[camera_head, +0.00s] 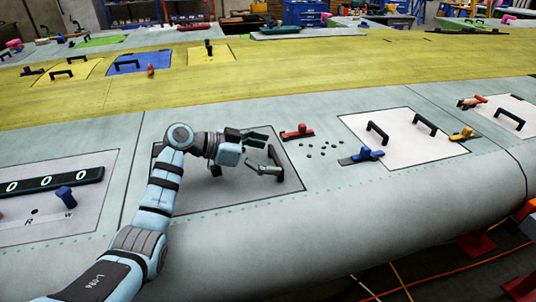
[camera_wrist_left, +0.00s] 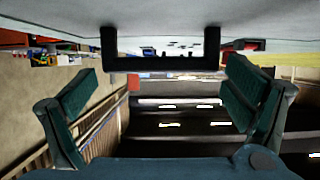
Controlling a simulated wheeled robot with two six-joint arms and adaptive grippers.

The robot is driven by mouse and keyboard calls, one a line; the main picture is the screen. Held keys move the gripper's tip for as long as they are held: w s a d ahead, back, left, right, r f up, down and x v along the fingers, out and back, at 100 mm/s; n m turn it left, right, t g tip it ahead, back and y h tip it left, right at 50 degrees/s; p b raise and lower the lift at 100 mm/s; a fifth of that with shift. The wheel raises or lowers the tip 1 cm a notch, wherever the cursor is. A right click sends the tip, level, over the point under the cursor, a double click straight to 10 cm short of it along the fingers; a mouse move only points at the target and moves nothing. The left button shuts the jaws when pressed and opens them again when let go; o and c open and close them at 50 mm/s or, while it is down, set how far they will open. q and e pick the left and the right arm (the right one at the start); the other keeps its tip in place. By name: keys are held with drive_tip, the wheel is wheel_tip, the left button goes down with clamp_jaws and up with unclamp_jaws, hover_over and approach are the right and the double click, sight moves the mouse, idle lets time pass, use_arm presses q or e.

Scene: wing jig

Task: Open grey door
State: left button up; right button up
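The grey door (camera_head: 245,190) is a dark grey panel set in the pale wing surface, lying flat under my left arm. A black bar handle (camera_head: 274,158) stands near its right side; it shows also at the top middle of the left wrist view (camera_wrist_left: 160,64). My left gripper (camera_head: 268,152) is over the door, beside this handle. Its fingers are spread wide in the left wrist view (camera_wrist_left: 163,95), one on each side of the handle, with nothing held. Contact with the handle cannot be told. My left arm hides part of the door's left side. My right gripper is out of view.
A red latch (camera_head: 297,132) sits at the door's upper right edge. To the right, a white panel (camera_head: 400,150) has two black handles and a blue latch (camera_head: 362,155). A panel with a digit counter (camera_head: 50,182) lies left. Yellow wing skin (camera_head: 300,75) stretches behind.

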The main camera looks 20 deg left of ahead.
use_arm(q)
drive_tip(key=c, duration=1)
drive_tip(key=shift+s+a+r, duration=0.1)
drive_tip(key=shift+c, duration=1.1)
drive_tip(key=shift+s+r, duration=0.4)
drive_tip(key=shift+s, duration=0.05)
drive_tip(key=c, duration=0.4)
drive_tip(key=shift+c, duration=0.2)
